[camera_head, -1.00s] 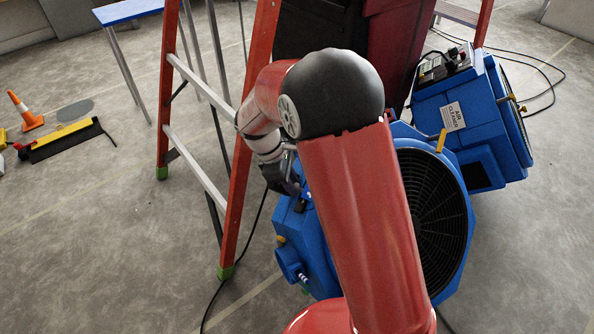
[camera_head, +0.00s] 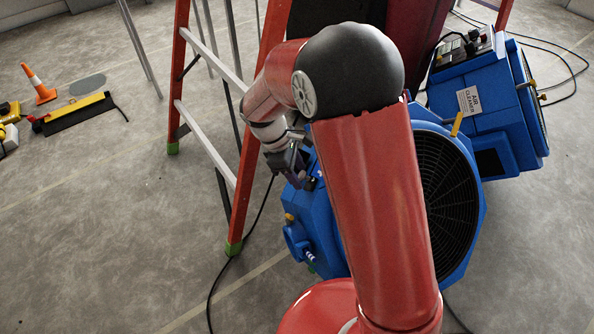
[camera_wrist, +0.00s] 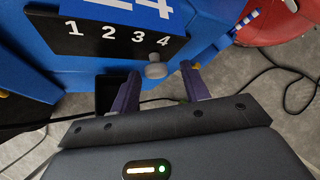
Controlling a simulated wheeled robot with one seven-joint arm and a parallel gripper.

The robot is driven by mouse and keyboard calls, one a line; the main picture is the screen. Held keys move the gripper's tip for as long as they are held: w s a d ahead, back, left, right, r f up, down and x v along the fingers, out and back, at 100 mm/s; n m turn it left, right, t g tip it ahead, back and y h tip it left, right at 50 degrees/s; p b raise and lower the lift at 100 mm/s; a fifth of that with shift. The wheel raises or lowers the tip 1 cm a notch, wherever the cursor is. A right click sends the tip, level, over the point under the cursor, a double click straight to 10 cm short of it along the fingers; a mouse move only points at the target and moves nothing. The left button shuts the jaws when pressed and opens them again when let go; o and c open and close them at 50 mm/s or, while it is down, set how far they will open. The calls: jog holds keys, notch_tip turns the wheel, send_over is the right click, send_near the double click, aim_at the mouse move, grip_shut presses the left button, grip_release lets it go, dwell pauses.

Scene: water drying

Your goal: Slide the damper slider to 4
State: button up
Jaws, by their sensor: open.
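The damper slider's grey knob (camera_wrist: 155,70) sticks out from a black plate (camera_wrist: 95,35) marked 1 2 3 4 in the wrist view. It sits just below the 4, at that end of the scale. My gripper (camera_wrist: 158,78) is open, with one dark finger on each side of the knob. Whether either finger touches it, I cannot tell. In the head view my gripper (camera_head: 289,160) is at the upper left of the blue fan machine (camera_head: 325,235). My arm hides much of that machine, and the slider cannot be made out there.
A red ladder (camera_head: 250,150) stands close to the left of my gripper. A second blue machine, labelled air cleaner (camera_head: 470,100), stands behind at right. A black cable (camera_head: 210,300) runs along the floor. Open floor lies at left, with an orange cone (camera_head: 38,85) farther off.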

jog(key=v, duration=0.7)
jog(key=shift+r, duration=0.2)
jog(key=shift+a, duration=0.1)
notch_tip(320, 180, up, 6)
jog(key=m+y, duration=0.2)
jog(key=m, duration=0.2)
send_over(307, 187)
jog(key=s+d+r+m+t+y, duration=0.1)
jog(key=s+d+r+m+t, duration=0.2)
jog(key=s+d+m, duration=0.2)
jog(key=s+d+r+m+t+y, duration=0.1)
jog(key=s+d+r+m+t, duration=0.2)
jog(key=s, duration=0.9)
jog(key=d+r+m, duration=0.1)
jog(key=d+m, duration=0.2)
jog(key=shift+m, duration=0.4)
jog(key=shift+r, duration=0.15)
dwell(0.8)
